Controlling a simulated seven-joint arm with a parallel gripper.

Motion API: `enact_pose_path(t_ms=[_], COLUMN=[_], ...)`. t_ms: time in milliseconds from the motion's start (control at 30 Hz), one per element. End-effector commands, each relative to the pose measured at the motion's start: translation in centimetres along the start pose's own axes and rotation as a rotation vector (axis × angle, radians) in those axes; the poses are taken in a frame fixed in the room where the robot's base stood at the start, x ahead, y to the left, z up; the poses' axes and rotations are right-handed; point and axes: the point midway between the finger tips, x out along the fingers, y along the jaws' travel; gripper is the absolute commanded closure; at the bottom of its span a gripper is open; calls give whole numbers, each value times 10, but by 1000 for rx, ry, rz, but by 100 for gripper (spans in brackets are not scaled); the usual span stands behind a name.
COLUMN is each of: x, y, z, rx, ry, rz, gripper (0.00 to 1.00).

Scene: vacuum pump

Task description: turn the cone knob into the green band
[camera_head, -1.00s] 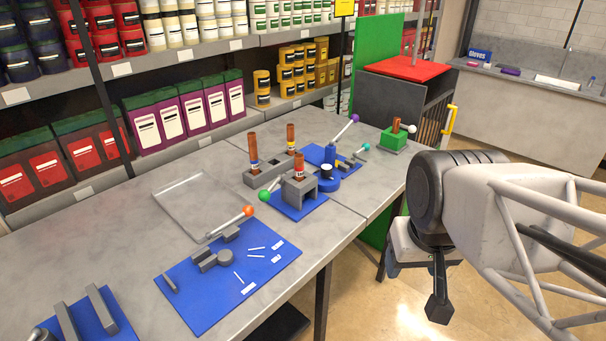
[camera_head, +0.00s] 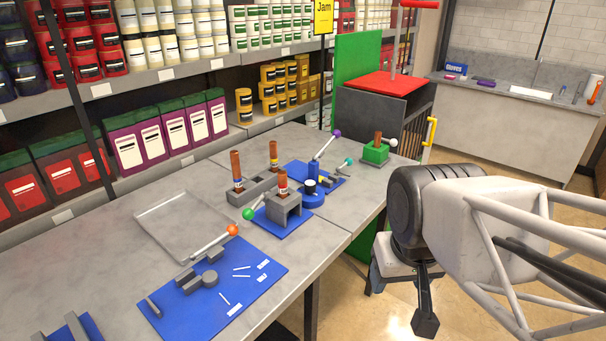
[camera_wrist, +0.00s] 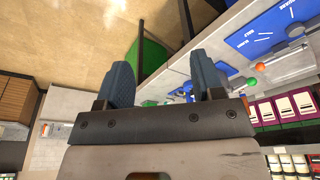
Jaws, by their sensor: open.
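A blue pump (camera_head: 313,173) with a slanted lever ending in a purple ball stands on a blue mat on the table. At its front is a round blue part (camera_head: 313,201) with a small dark and white top. I cannot make out a cone knob or a green band for certain at this size. In the wrist view, my gripper (camera_wrist: 162,82) shows two blue fingers wide apart with nothing between them. In the head view my arm is at the right, beyond the table edge and well away from the pump; its fingers are not clear there.
A grey block with a green-ball lever (camera_head: 249,213) stands close to the pump. A blue board (camera_head: 235,290) with an orange-ball lever (camera_head: 232,230) lies nearer. A clear tray (camera_head: 180,222) is at left. A green box (camera_head: 376,153) stands at the far end. Open floor lies under my arm.

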Motion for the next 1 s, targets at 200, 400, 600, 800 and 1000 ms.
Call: enact_pose_path(t_ms=[200, 400, 600, 800, 1000], x=[-1, -4, -5, -3, 4], y=[0, -2, -5, -10, -15], z=[-6, -30, -72, -120, -168], rx=[10, 54, 132, 223, 315], ry=[-3, -14, -33, -54, -74], rz=[0, -1, -1, 1, 6], gripper=[33, 33, 33, 33, 33])
